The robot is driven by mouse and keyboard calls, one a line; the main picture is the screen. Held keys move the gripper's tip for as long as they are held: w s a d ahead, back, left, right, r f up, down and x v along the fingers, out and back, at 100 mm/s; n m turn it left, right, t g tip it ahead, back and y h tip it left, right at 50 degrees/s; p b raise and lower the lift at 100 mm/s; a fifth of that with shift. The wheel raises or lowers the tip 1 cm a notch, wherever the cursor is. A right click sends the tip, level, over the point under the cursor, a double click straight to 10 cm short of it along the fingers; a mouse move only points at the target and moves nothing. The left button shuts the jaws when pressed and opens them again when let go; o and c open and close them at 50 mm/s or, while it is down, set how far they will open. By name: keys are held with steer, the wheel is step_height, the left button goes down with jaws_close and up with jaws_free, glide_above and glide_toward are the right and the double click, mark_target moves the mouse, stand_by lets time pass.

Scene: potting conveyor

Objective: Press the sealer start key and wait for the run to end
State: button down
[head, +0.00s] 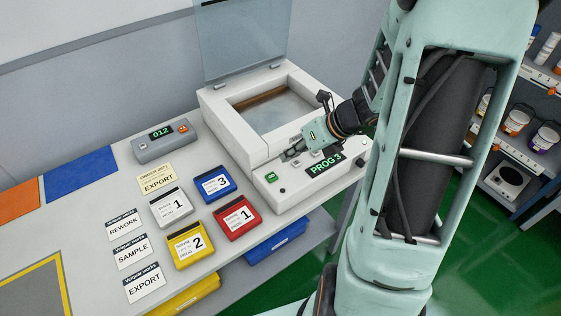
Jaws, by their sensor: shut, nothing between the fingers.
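The sealer (228,130) is a white machine on the bench with its clear lid (240,38) raised and a recessed chamber. Its front panel carries a green key (271,177), a dark round knob or button (282,190) and a display (325,163) reading PROG 3 in green. No label naming a start key is legible. My gripper (287,156) is shut and empty, at the panel's back edge, a little above and right of the green key in the picture. It appears apart from the key. My wrist hides part of the sealer's right side.
A grey counter box (165,146) reads 012. A yellow EXPORT note (157,180), white, blue, red and yellow numbered blocks, and REWORK, SAMPLE and EXPORT cards (144,281) lie left of and in front of the sealer. Shelves with jars (516,122) stand right.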

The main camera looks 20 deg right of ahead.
mark_target(274, 176)
steer(key=w+a+r+y, duration=0.1)
steer(key=w+a+r+m+y, duration=0.1)
steer(key=a, duration=0.1)
steer(key=shift+w+a+r+t, duration=0.1)
steer(key=shift+w+a+t, duration=0.1)
steer(key=shift+a+t, duration=0.1)
step_height(274, 176, down, 8)
steer(key=b, duration=0.7)
steer(key=shift+d+b, duration=0.1)
steer(key=shift+b, duration=0.25)
steer(key=shift+f, duration=0.5)
stand_by(0.6)
steer(key=shift+f+b, duration=0.35)
steer(key=shift+b, duration=0.05)
steer(key=shift+f+b, duration=0.3)
steer(key=shift+f, duration=0.15)
stand_by(0.4)
stand_by(0.4)
steer(key=shift+r+p, duration=0.85)
steer(key=shift+p, duration=0.05)
